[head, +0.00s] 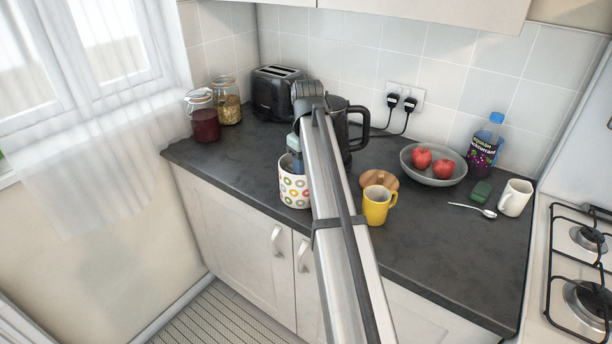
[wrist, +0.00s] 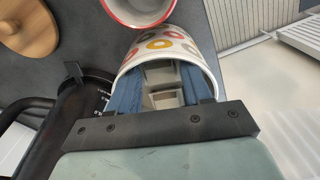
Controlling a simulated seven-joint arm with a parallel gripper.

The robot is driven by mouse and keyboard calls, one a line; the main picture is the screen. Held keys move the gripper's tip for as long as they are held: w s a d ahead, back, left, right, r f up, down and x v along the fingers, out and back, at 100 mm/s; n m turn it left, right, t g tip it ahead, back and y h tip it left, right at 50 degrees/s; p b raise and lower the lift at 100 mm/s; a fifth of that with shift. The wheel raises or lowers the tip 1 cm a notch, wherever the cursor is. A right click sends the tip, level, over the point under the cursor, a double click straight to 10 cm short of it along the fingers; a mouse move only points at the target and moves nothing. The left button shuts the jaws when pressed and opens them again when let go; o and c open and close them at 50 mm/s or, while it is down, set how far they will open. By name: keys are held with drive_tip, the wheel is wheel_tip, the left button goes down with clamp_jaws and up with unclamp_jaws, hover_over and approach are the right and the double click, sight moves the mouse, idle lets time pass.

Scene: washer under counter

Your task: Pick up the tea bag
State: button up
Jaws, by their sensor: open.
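A white canister with coloured rings (head: 294,188) stands on the counter, its top open. It also shows in the wrist view (wrist: 184,46). Inside it lie pale, square, flat pieces that look like tea bags (wrist: 162,76); I cannot tell them clearly apart. My gripper (wrist: 163,88) points down into the canister mouth, its two blue fingers spread apart with the pale pieces seen between them. In the head view the canister wall and my arm hide the fingertips. Whether the fingers touch a tea bag cannot be told.
A wooden lid (head: 372,179) and a yellow mug (head: 375,208) stand right of the canister. A red-rimmed vessel (wrist: 138,8) is close beside it in the wrist view. Behind are a black kettle (head: 349,121) and a toaster (head: 278,91). A fruit bowl (head: 450,177) stands farther right.

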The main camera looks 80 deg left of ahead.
drive_tip(key=shift+d+f, duration=0.1)
drive_tip(key=shift+f, duration=0.25)
drive_tip(key=shift+c, duration=0.2)
